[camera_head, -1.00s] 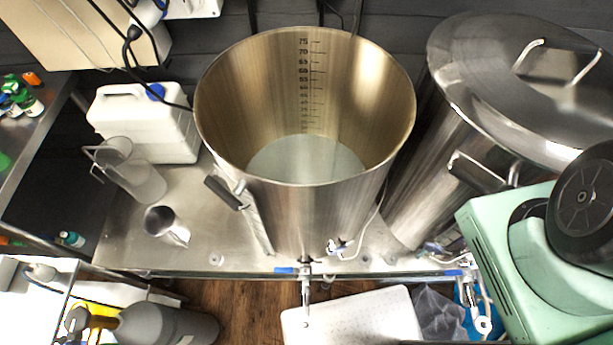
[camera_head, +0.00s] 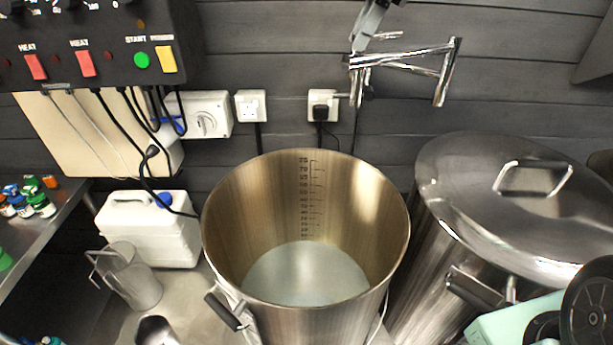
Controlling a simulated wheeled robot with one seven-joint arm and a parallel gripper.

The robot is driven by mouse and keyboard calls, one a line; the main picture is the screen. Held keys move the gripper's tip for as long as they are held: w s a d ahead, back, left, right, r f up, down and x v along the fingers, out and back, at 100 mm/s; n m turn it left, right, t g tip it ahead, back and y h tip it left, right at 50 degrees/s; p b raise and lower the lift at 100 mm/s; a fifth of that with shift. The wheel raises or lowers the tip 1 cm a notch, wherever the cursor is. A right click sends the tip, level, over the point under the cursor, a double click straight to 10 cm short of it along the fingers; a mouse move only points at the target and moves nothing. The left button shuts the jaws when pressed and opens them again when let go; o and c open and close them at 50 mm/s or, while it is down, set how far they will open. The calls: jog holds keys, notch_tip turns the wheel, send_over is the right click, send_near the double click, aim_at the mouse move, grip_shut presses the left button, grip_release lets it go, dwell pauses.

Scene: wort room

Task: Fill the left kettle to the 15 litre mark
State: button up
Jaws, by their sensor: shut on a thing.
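The left kettle (camera_head: 232,205) is a tall, open steel pot standing on the bench. Black litre marks (camera_head: 306,200) run down its far inner wall, with 75 at the top. A pale, flat round surface (camera_head: 305,275) lies low inside, just under the lowest marks I can make out; those small figures are unreadable. A chrome wall tap (camera_head: 400,62) with a jointed arm and down-turned spout (camera_head: 444,80) is behind the kettle. No stream shows from it. My gripper (camera_head: 364,32) appears at the top edge, apparently shut on the tap's lever, mostly cut off.
A lidded steel kettle (camera_head: 480,200) stands at the right. A white canister (camera_head: 150,235), a clear jug (camera_head: 130,275) and a metal scoop (camera_head: 155,331) are at the left. A control box (camera_head: 100,45) hangs upper left. A green machine (camera_head: 515,318) is lower right.

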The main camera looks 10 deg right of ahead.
jog(key=o, duration=1.1)
jog(key=b+v, duration=0.2)
jog(key=v, duration=1.5)
jog(key=s+a+f+m+g+h+b, duration=0.15)
jog(key=s+a+f, duration=0.25)
jog(key=a+f, duration=0.55)
jog(key=s+a+f+m+h+b, duration=0.15)
jog(key=s+a+f+b, duration=0.35)
jog(key=f, duration=0.7)
jog(key=s+f+m+b, duration=0.1)
jog(key=s+f, duration=0.5)
jog(key=f, duration=0.1)
jog(key=s+d+f+m, duration=0.1)
jog(key=s+f+m, duration=0.1)
jog(key=s+f, duration=0.5)
jog(key=s+f+m+h+b, duration=0.1)
jog(key=s+f+m, duration=0.1)
jog(key=s+f, duration=0.4)
jog(key=shift+s+d+f+t+b, duration=0.15)
jog(key=shift+s+f+t+b, duration=0.05)
jog(key=shift+f, duration=0.65)
jog(key=shift+s+d+f+t+b, duration=0.15)
jog(key=shift+s+f, duration=0.05)
jog(key=shift+f, duration=0.6)
